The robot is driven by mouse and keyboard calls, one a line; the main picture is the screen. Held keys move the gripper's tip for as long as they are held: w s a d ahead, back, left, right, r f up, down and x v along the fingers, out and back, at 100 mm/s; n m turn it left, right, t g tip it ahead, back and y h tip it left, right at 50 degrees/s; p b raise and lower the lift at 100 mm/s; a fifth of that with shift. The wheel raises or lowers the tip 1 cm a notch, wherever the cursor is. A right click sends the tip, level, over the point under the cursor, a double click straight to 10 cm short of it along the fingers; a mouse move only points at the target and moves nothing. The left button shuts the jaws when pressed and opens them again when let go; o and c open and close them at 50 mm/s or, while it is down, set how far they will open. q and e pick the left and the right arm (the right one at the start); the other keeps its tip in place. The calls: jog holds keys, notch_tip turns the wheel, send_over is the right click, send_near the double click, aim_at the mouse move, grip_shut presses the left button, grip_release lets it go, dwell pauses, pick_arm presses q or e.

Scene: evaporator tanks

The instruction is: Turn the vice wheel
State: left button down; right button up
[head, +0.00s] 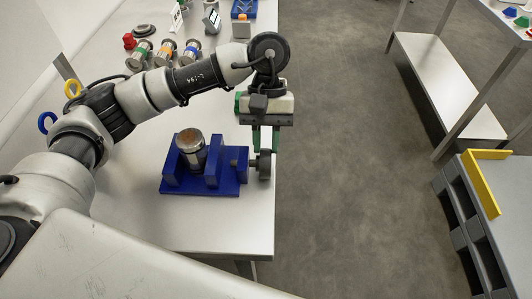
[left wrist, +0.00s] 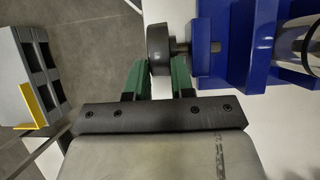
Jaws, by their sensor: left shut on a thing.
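The blue vice (head: 215,178) stands near the right edge of the table, with a metal cylinder (head: 190,141) upright between its jaws. Its dark grey vice wheel (head: 265,166) sits on a short shaft at the vice's right side. My left gripper (head: 264,148) comes down from above, with its green fingers shut on the vice wheel. In the left wrist view the wheel (left wrist: 158,48) shows between the tips of the green fingers (left wrist: 160,66). The fingers hide part of the wheel's rim. My right gripper is not in view.
Open floor lies to the right. A grey rack with a yellow edge (head: 482,183) and a metal shelf (head: 445,85) stand beyond it.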

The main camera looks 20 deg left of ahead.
pick_arm(q)
jog(key=shift+w+a+f+g+h+b, duration=0.1)
jog(key=shift+w+f+g+h+b, duration=0.35)
jog(key=shift+g+b, duration=0.45)
jog(key=shift+w+f+g+b, duration=0.15)
jog(key=shift+g+b, duration=0.3)
jog(key=shift+g, duration=0.45)
jog(key=shift+w+a+f+g+h, duration=0.15)
jog(key=shift+g+h, duration=0.1)
jog(key=shift+g, duration=0.35)
jog(key=shift+w+f+g+h, duration=0.1)
jog(key=shift+g+h, duration=0.1)
jog(key=shift+g, duration=0.4)
jog(key=shift+w+f+g+h, duration=0.1)
jog(key=shift+f+g+h, duration=0.3)
jog(key=shift+g, duration=0.6)
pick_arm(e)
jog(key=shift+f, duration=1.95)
pick_arm(q)
jog(key=shift+f, duration=0.1)
jog(key=c, duration=1)
grip_release()
jog(key=shift+o, duration=0.2)
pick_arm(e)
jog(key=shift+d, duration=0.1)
